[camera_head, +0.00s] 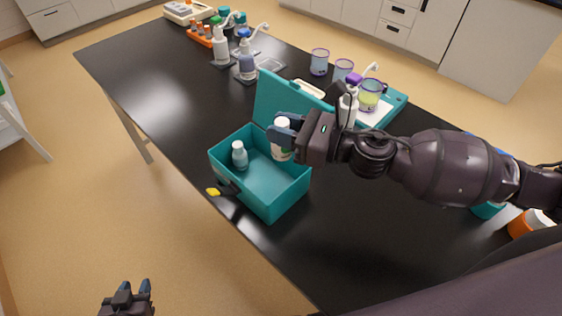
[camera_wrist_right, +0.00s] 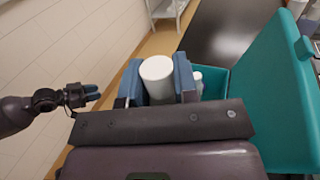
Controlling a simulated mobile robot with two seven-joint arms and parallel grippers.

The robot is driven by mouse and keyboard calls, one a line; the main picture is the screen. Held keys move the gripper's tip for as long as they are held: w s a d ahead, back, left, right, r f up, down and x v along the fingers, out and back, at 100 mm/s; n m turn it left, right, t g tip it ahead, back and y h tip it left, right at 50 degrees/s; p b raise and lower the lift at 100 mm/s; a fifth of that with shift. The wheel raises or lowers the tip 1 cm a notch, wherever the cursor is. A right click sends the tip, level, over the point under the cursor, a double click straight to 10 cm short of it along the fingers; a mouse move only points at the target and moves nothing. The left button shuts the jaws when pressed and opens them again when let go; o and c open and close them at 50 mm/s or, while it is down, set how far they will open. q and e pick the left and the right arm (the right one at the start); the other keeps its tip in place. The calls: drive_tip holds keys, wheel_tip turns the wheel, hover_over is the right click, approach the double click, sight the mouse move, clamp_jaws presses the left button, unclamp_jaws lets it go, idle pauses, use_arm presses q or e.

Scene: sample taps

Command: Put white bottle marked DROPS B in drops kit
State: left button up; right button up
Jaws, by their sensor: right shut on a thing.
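My right gripper (camera_head: 283,136) is shut on a white bottle (camera_head: 281,150), which is upright at the back right of the open teal kit box (camera_head: 262,203). I cannot tell whether its base touches the kit floor. The bottle's label cannot be read. In the right wrist view the white bottle (camera_wrist_right: 157,72) sits between the two blue fingers of my right gripper (camera_wrist_right: 158,85). A second, pale bottle with a white cap (camera_head: 240,156) stands in the left part of the kit. My left gripper (camera_head: 134,290) is open and empty, away from the table.
The kit's raised lid (camera_head: 285,101) stands behind my right gripper. A yellow-tagged latch (camera_head: 214,191) is at the kit's front. The table left of the kit is clear.

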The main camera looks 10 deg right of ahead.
sight(282, 160)
wheel_tip(282, 160, down, 6)
drive_tip(key=shift+r+b, duration=0.1)
drive_tip(key=shift+b, duration=0.4)
wheel_tip(282, 160, down, 3)
drive_tip(key=shift+f+b, duration=0.2)
drive_tip(key=shift+b, duration=0.2)
use_arm(q)
wheel_tip(282, 160, down, 3)
drive_tip(key=shift+r+b, duration=0.15)
drive_tip(key=shift+b, duration=0.2)
use_arm(e)
drive_tip(key=shift+f, duration=0.55)
drive_tip(key=shift+f, duration=0.15)
drive_tip(key=o, duration=0.9)
use_arm(q)
drive_tip(key=shift+w, duration=0.25)
drive_tip(key=shift+r, duration=0.2)
